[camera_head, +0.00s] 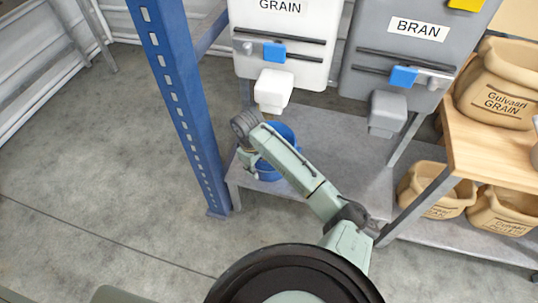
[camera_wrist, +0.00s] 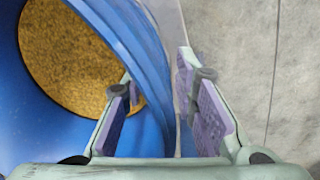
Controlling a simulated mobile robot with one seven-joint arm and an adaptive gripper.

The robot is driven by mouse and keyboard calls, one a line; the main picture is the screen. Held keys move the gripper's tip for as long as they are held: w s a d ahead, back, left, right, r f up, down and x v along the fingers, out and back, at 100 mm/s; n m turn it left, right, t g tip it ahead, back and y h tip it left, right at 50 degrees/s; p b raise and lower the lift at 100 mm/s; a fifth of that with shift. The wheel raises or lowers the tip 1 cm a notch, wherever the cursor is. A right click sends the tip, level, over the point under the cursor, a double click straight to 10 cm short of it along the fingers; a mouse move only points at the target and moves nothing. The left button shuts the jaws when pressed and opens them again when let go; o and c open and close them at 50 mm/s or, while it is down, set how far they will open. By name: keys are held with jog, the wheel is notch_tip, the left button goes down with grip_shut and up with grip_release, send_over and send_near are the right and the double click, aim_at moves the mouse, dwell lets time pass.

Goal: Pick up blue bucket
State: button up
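The blue bucket (camera_head: 287,135) stands on the grey lower shelf under the GRAIN dispenser's spout in the head view, partly hidden behind my arm. In the wrist view the bucket (camera_wrist: 150,60) fills the left side, with golden grain inside. My gripper (camera_head: 250,163) is at the bucket's left side in the head view. In the wrist view my gripper (camera_wrist: 160,105) is open, its fingers astride the bucket wall. The left finger is over the inside and the right finger is outside. A narrow gap shows between the wall and the right finger.
The white GRAIN dispenser (camera_head: 285,60) and its spout (camera_head: 273,88) hang above the bucket. The grey BRAN dispenser (camera_head: 395,75) is to its right. A blue post (camera_head: 185,100) stands left of my gripper. Grain sacks (camera_head: 500,90) sit at right. Floor at left is clear.

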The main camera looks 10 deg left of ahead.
grip_shut()
jog(key=shift+r, duration=0.1)
dwell(0.6)
